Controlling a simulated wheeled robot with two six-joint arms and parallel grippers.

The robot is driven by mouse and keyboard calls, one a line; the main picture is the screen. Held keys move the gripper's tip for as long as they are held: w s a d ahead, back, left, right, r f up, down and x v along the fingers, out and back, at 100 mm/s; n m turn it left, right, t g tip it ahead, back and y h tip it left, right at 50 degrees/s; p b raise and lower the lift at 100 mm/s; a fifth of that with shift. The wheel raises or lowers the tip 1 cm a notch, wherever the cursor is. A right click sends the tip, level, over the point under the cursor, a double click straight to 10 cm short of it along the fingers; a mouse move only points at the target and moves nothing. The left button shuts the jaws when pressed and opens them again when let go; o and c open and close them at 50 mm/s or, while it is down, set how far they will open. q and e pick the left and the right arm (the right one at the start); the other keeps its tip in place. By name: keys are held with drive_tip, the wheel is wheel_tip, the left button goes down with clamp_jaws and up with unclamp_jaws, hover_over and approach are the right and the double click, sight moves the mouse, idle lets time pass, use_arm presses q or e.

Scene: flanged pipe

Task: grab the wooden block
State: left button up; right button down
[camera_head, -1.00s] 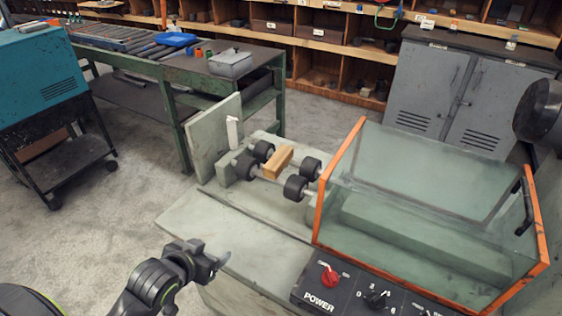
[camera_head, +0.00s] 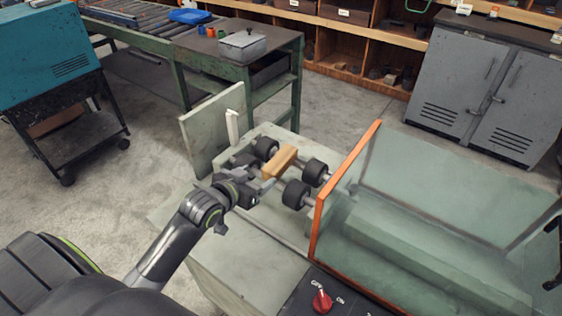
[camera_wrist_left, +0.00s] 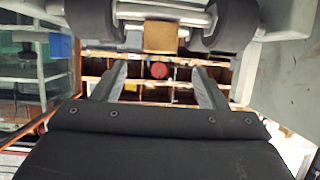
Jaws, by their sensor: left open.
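The wooden block (camera_head: 280,161) is a light tan bar lying between two pairs of black rollers (camera_head: 297,193) on the grey-green machine bed. In the left wrist view its end (camera_wrist_left: 160,37) shows past the fingers, between two dark rollers. My left gripper (camera_head: 264,182) is just in front of the block, on its near left side, with its fingers pointing toward it. In the left wrist view the two fingers (camera_wrist_left: 160,76) are spread with nothing between them. The gripper appears apart from the block. My right gripper is not in view.
An orange-framed glass enclosure (camera_head: 345,190) stands right of the rollers. An upright grey plate (camera_head: 212,130) and a small white piece (camera_head: 233,127) stand to the left. A red power knob (camera_head: 321,301) is at the front. A green workbench (camera_head: 240,65) stands behind.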

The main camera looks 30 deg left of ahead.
sight(274, 165)
use_arm(q)
drive_tip(key=x, duration=0.6)
drive_tip(key=shift+w+f+p, duration=0.1)
drive_tip(key=shift+w+p, duration=0.3)
drive_tip(key=shift+w, duration=0.25)
drive_tip(key=shift+p+x, duration=0.35)
drive_tip(key=shift+x, duration=1.75)
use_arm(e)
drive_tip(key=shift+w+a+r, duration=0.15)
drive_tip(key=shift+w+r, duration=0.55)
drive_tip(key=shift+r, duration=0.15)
use_arm(q)
drive_tip(key=c, duration=1.1)
